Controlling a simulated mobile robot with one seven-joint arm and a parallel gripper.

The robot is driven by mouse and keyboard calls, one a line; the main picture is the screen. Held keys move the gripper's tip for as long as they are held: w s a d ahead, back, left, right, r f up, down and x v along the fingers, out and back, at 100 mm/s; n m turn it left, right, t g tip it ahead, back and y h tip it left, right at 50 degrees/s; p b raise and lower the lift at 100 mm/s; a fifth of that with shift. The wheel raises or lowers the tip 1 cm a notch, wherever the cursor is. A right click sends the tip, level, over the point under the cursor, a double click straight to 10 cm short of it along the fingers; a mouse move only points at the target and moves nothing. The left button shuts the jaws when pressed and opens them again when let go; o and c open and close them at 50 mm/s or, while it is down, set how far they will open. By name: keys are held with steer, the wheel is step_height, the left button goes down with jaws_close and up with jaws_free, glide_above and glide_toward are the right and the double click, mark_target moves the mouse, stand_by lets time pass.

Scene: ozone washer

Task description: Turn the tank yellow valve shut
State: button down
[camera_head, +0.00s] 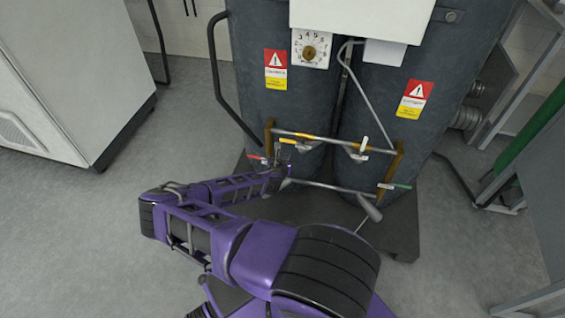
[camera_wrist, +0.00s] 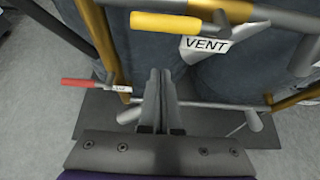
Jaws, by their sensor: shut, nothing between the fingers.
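The yellow valve handle (camera_wrist: 165,23) is at the top of the wrist view. It lies nearly level, left of a metal valve stem, above a white tag reading VENT (camera_wrist: 206,45). In the head view a small yellow handle (camera_head: 289,141) shows on the upper pipe, at the front of the dark tanks (camera_head: 260,110). My gripper (camera_wrist: 159,72) is shut and empty. Its fingertips are below the yellow handle in the wrist view, with a gap between them. In the head view the gripper is mostly hidden by my arm and the pipes.
A red valve handle (camera_wrist: 90,83) sticks out left of my fingers. A lower pipe (camera_wrist: 225,105) crosses behind them, and brass-coloured uprights stand at both sides. A green handle (camera_head: 400,186) is at the right. Floor is open left of the tanks; a white cabinet (camera_head: 60,85) stands farther left.

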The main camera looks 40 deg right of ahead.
steer(key=r, duration=0.2)
steer(key=r+p, duration=0.1)
steer(key=r, duration=0.1)
steer(key=shift+w+d, duration=0.25)
steer(key=shift+d, duration=0.05)
